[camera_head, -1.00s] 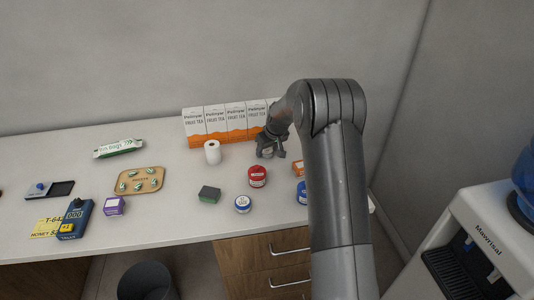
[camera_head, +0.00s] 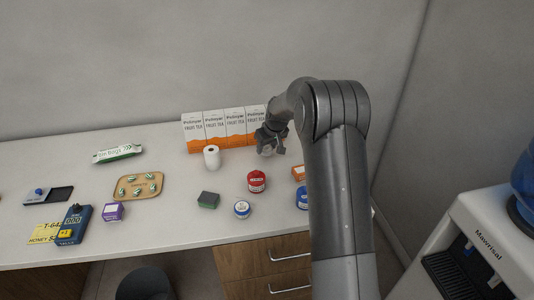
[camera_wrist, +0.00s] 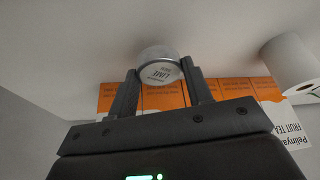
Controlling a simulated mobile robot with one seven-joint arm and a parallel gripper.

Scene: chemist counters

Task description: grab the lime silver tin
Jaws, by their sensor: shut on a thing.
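The lime silver tin (camera_wrist: 159,66) shows in the wrist view, a short round tin with "LIME" on its pale label. It sits between the two fingertips of my gripper (camera_wrist: 160,80), which is shut on it. In the head view my gripper (camera_head: 269,148) is at the back right of the counter, in front of the right end of the tea boxes. The tin is small there and partly hidden by the fingers. I cannot tell in the head view whether it touches the counter.
A row of orange and white fruit tea boxes (camera_head: 215,133) stands behind, with a white paper roll (camera_head: 212,157) left of my gripper. A red tin (camera_head: 256,181), a blue-white tin (camera_head: 242,209) and a blue tin (camera_head: 302,198) stand in front. A water dispenser (camera_head: 490,240) is at right.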

